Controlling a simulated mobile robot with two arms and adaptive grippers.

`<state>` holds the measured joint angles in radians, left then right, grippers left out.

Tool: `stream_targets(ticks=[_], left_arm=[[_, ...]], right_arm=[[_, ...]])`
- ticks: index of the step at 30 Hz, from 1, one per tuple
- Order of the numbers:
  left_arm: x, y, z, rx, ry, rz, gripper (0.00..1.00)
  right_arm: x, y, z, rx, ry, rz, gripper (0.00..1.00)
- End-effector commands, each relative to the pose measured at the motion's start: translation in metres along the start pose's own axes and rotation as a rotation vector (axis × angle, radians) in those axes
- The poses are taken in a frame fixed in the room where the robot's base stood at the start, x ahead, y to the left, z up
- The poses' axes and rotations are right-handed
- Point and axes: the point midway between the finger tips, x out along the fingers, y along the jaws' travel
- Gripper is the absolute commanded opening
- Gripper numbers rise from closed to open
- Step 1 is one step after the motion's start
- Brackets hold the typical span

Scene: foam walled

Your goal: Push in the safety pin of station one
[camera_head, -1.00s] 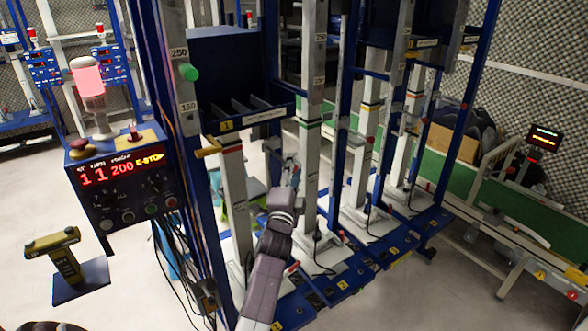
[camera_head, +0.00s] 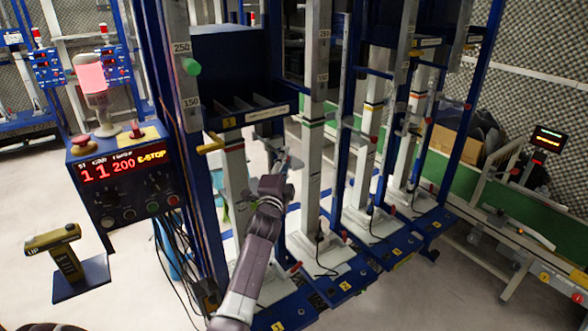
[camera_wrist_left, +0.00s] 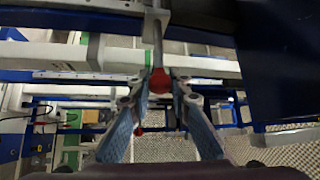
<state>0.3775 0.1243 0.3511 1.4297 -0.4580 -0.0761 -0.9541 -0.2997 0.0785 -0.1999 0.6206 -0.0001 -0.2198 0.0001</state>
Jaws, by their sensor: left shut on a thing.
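My left gripper (camera_head: 284,160) is reached in beside the station's grey upright (camera_head: 234,170), below the blue shelf. In the left wrist view its two blue-grey fingers (camera_wrist_left: 161,84) are closed around a red knob (camera_wrist_left: 160,80) at the end of a grey metal rod (camera_wrist_left: 158,45), which I take for the safety pin. In the head view the knob is hidden by the gripper, and how deep the pin sits cannot be told. My right gripper is not in view.
A yellow handle (camera_head: 210,148) sticks out near the upright. More blue frames and a green conveyor (camera_head: 515,222) lie to the right.

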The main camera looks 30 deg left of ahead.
Motion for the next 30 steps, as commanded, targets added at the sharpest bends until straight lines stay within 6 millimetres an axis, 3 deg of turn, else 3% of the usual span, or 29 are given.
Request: stream_targets(ticks=[6,16,17,21,30], left_arm=[[0.019,0.002,0.020,-0.002,-0.001,0.002,0.00],[0.021,-0.001,0.022,-0.004,-0.003,0.001,0.00],[0.021,-0.001,0.022,-0.004,-0.003,0.001,0.21],[0.021,-0.001,0.022,-0.003,-0.003,0.000,0.37],[0.019,0.000,0.022,-0.002,-0.002,0.001,0.37]], right_arm=[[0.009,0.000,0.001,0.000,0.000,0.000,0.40],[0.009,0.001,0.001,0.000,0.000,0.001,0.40],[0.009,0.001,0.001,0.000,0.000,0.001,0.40],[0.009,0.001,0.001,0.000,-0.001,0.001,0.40],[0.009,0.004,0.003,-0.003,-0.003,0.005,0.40]])
